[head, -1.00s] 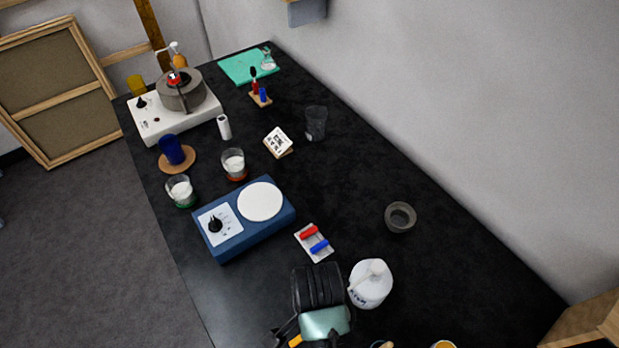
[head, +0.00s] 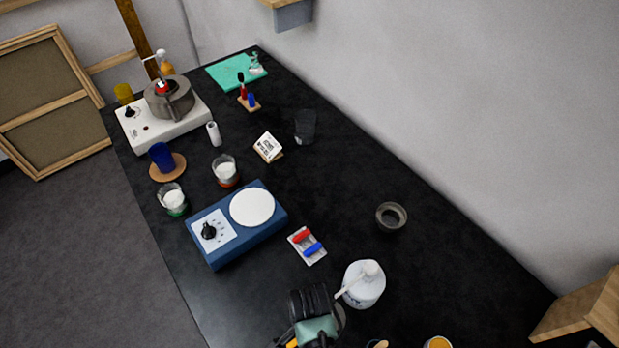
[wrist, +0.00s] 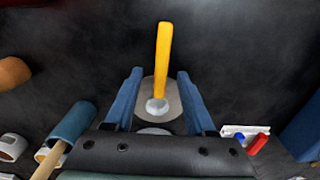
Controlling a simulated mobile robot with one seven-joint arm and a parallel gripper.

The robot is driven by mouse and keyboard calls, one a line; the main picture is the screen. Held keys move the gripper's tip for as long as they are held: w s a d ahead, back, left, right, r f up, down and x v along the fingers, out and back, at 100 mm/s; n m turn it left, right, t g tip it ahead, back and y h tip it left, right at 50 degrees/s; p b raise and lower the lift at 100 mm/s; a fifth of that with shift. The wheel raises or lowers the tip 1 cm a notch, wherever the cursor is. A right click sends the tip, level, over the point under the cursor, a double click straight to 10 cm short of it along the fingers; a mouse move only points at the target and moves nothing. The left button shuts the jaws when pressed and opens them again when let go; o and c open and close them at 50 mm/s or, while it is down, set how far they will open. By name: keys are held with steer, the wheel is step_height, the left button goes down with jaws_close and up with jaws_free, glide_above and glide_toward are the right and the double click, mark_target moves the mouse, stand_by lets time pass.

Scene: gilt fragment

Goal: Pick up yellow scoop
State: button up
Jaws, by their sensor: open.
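The yellow scoop (wrist: 163,58) is in the middle of the wrist view, its long handle pointing to the top and its pale, shiny bowl end nearer my gripper. A round grey shape lies under or around the bowl end; I cannot tell which. My gripper (wrist: 159,74) is open, with one blue finger on each side of the scoop and a visible gap to each. In the head view my dark wrist (head: 312,302) is at the bottom, and it hides the fingers. A small yellow-orange bit (head: 292,343) shows beside it, perhaps the scoop.
A white bottle (head: 363,286) stands close to the right of my wrist. A tray with red and blue rollers (head: 307,246) and a blue balance (head: 238,223) are beyond. A teal cylinder with a wooden stick (wrist: 70,122) is at left in the wrist view.

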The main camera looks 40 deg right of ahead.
steer(key=c, duration=0.9)
jaws_close()
steer(key=shift+r, duration=0.15)
